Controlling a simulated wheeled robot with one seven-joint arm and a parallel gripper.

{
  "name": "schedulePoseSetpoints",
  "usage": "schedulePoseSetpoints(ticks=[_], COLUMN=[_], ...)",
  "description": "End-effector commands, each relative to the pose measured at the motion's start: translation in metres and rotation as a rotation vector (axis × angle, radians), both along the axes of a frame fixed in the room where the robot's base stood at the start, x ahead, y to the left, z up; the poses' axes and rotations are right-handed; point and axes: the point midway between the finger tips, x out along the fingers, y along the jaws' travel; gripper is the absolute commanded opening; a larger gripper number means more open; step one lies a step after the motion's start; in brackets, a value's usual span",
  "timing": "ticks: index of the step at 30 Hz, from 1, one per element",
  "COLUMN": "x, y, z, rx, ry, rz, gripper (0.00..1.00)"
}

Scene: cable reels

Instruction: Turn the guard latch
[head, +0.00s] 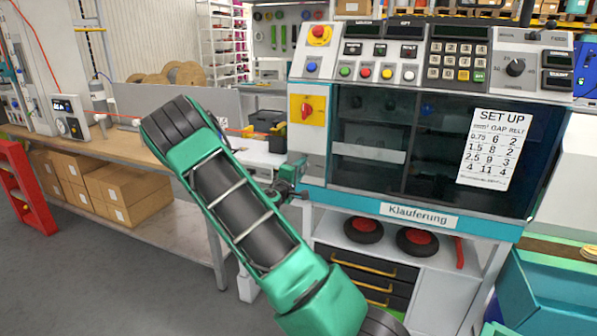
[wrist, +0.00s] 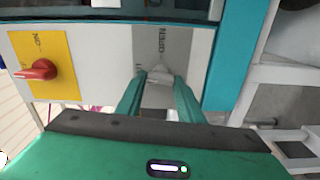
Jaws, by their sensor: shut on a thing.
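The guard latch (wrist: 160,73) is a small pale grey knob on a grey plate marked OPEN, in the wrist view. My gripper (wrist: 158,86) has its two green fingers on either side of the knob and is shut on it. In the head view my gripper (head: 289,176) is at the left front edge of the machine, below the yellow switch plate, and hides the latch there. The knob's exact angle is hard to tell, as the fingers cover part of it.
A red rotary switch (head: 307,109) on a yellow plate sits just above the latch; it also shows in the wrist view (wrist: 38,70). The dark guard window (head: 370,150) is beside it. A workbench (head: 120,140) stands at the left, with cardboard boxes (head: 120,190) below.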

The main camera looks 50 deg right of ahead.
Motion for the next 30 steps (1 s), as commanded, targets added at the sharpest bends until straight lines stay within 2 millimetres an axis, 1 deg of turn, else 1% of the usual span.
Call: schedulePoseSetpoints(ticks=[1,9,24,25,26,27,30], x=[0.0068,0.0068,0.0061,0.0060,0.0059,0.0052,0.0036], y=[0.0052,0.0054,0.0052,0.0052,0.0051,0.0045,0.0032], z=[-0.0025,-0.0034,-0.0043,-0.0044,-0.0043,-0.0039,-0.0029], rx=[-0.003,-0.033,-0.036,-0.036,-0.036,-0.037,-0.039], ry=[0.018,0.090,0.105,0.105,0.105,0.105,0.105], rz=[0.016,0.017,0.016,0.016,0.016,0.014,0.009], gripper=[0.12,0.12,0.12,0.41,0.48,0.53,0.53])
